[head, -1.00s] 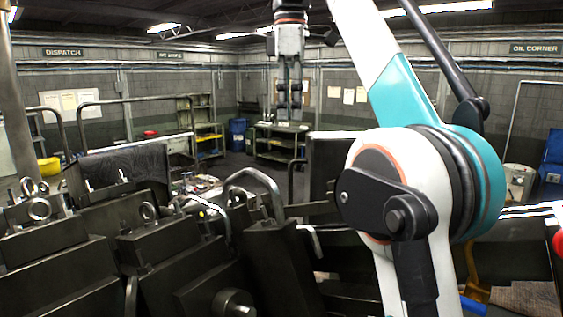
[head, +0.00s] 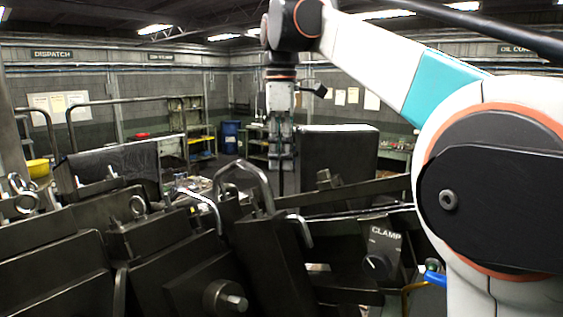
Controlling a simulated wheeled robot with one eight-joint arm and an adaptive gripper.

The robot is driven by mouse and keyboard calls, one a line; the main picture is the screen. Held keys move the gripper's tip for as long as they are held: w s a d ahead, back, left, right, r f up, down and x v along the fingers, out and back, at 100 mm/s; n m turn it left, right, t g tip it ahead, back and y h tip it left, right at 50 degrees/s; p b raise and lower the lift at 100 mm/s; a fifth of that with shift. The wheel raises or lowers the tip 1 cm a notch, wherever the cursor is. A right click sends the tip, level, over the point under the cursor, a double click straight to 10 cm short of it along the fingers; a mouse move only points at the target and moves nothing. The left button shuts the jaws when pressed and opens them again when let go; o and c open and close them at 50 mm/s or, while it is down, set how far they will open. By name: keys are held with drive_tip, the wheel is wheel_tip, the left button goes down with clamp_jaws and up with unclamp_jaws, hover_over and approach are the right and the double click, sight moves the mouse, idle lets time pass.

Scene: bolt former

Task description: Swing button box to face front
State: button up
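My gripper (head: 281,140) hangs down from the wrist at the picture's middle, small and far off. Its fingers are too small to tell open from shut. A dark box with a blank face (head: 338,165) stands just right of it. No buttons show on that face, so I cannot tell whether it is the button box. I cannot tell whether the gripper touches it. A dark panel marked CLAMP (head: 386,240) with a black knob sits lower, in front of the box.
Dark machine blocks with eye bolts (head: 140,207) and a bent metal handle (head: 245,172) fill the foreground. A dark slanted bar (head: 345,194) crosses below the box. A blue bin (head: 231,137) and shelving stand behind. My white and teal arm covers the right side.

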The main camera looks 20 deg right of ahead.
drive_tip(key=shift+f, duration=0.9)
drive_tip(key=shift+s, duration=0.1)
clamp_jaws()
